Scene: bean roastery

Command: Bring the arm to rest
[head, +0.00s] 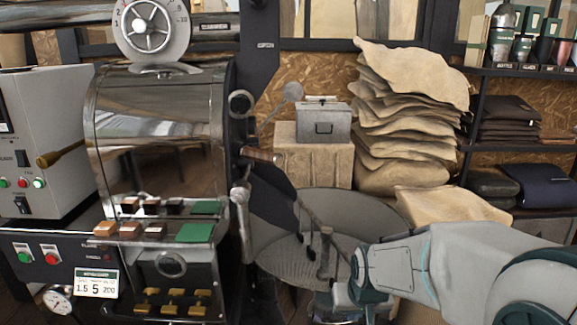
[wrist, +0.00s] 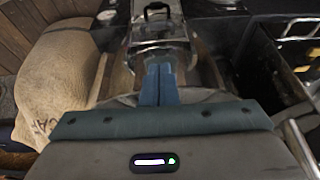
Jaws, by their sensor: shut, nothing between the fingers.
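My arm (head: 440,262) reaches in from the lower right of the head view, in front of the round cooling tray (head: 285,262) of the roaster. In the wrist view my gripper (wrist: 159,70) has its two blue fingers pressed together, with nothing held between them. Beyond the fingertips in that view is a metal box (wrist: 160,28) with a dark handle. In the head view the fingertips are hard to make out near the bottom edge.
The roaster drum (head: 160,130) stands at left, beside a grey control cabinet (head: 45,140). Stacked sacks (head: 405,120) and shelves (head: 515,145) stand behind my arm. A full sack (wrist: 62,85) is left in the wrist view.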

